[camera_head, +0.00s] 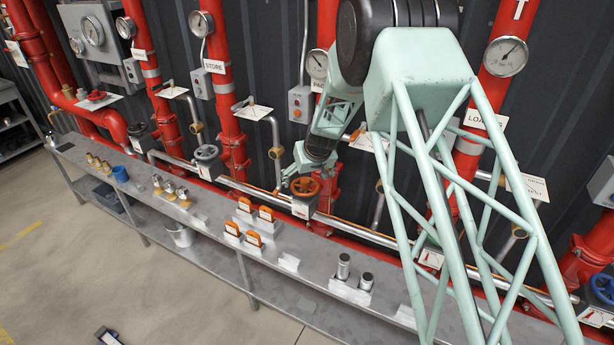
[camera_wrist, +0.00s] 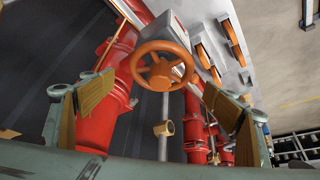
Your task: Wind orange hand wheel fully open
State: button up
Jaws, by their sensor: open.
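The orange hand wheel (camera_head: 304,187) sits on a valve in front of a red pipe, behind the bench's back edge. In the wrist view the orange hand wheel (camera_wrist: 161,66) shows near the top centre, its round rim and spokes in full view. My gripper (camera_head: 292,176) is just left of and above the wheel in the head view. In the wrist view my gripper (camera_wrist: 155,110) has its two fingers wide apart, with brown pads, one on each side of the picture. The wheel appears beyond and between them, and nothing is held. I cannot tell whether a finger touches the rim.
A metal bench (camera_head: 275,262) runs along the pipes and carries orange-topped blocks (camera_head: 265,214), metal cylinders (camera_head: 344,266) and a blue part (camera_head: 120,173). A black hand wheel (camera_head: 206,153) and a blue hand wheel (camera_head: 603,287) stand on other valves. Red pipes (camera_head: 221,75) rise behind.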

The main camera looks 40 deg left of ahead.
jog(key=shift+x, duration=1.25)
jog(key=shift+c, duration=0.6)
jog(key=c, duration=0.9)
jog(key=n+b, duration=0.1)
jog(key=b, duration=0.7)
jog(key=shift+f+g+b, duration=0.1)
jog(key=shift+g+b, duration=0.2)
jog(key=shift+b, duration=0.05)
jog(key=n+b, duration=0.1)
jog(key=b, duration=0.4)
jog(key=shift+w+n+g+y, duration=0.1)
jog(key=shift+n+g+y, duration=0.2)
jog(key=n+b, duration=0.1)
jog(key=b, duration=0.3)
jog(key=shift+g, duration=0.4)
